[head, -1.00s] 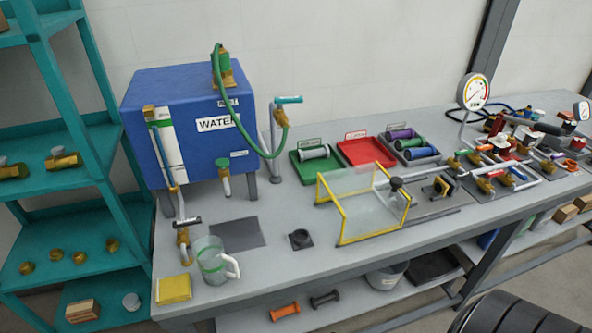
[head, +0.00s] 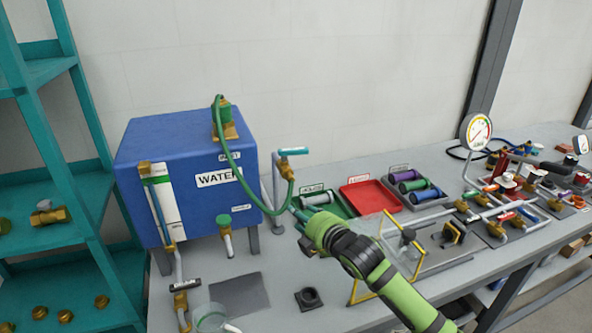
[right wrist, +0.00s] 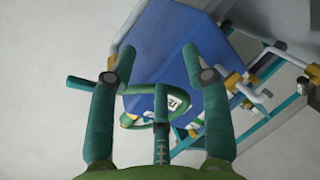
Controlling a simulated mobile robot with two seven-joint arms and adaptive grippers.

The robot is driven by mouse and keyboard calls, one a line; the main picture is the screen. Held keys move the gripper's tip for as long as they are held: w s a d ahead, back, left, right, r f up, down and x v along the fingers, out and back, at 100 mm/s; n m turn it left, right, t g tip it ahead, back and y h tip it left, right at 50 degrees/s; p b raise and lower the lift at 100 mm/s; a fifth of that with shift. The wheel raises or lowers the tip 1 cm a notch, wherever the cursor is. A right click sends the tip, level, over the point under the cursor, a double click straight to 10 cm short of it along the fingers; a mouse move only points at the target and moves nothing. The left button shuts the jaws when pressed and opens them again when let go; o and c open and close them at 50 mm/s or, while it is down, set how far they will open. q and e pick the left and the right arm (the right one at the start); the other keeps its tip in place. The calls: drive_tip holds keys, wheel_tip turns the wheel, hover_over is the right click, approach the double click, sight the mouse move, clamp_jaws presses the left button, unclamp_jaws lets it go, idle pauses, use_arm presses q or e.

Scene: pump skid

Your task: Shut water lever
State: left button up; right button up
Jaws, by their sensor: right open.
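The blue tank labelled WATER (head: 190,165) stands at the left of the bench. To its right a grey standpipe carries a teal lever (head: 293,151), which lies about level and points right. A green hose (head: 250,138) runs from the tank top down to a brass fitting below the lever. My right gripper (head: 299,216) is open and empty, lower in the picture than the lever and apart from it. In the right wrist view the fingers of my gripper (right wrist: 157,55) are spread, with the blue tank (right wrist: 165,55) beyond them. A teal bar shows beside the left finger; I cannot tell whether it is the lever.
A green-handled tap (head: 224,222) and a dark-handled brass valve (head: 181,287) sit at the tank's front. A green tray (head: 340,205), a red tray (head: 368,196) and a yellow-framed clear guard (head: 358,290) lie around my right arm. Teal shelves (head: 50,240) stand at left.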

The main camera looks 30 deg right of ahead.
sight(297, 151)
drive_tip(key=w+d+r+n+t, duration=0.1)
drive_tip(key=r, duration=0.3)
drive_tip(key=w+d+r+n+t, duration=0.1)
drive_tip(key=d+r, duration=0.1)
drive_tip(key=r, duration=0.2)
drive_tip(key=w+d+r+n+t, duration=0.1)
drive_tip(key=w+r, duration=0.1)
drive_tip(key=r, duration=0.2)
drive_tip(key=shift+w+d+n, duration=0.1)
drive_tip(key=shift+d+n, duration=0.15)
drive_tip(key=shift+n, duration=0.05)
use_arm(q)
drive_tip(key=shift+w+r+p, duration=0.25)
drive_tip(key=shift+r+p, duration=0.55)
drive_tip(key=shift+w+r+p, duration=0.25)
drive_tip(key=shift+r+p, duration=0.5)
use_arm(e)
drive_tip(key=shift+w+d, duration=0.1)
drive_tip(key=shift+w, duration=3.2)
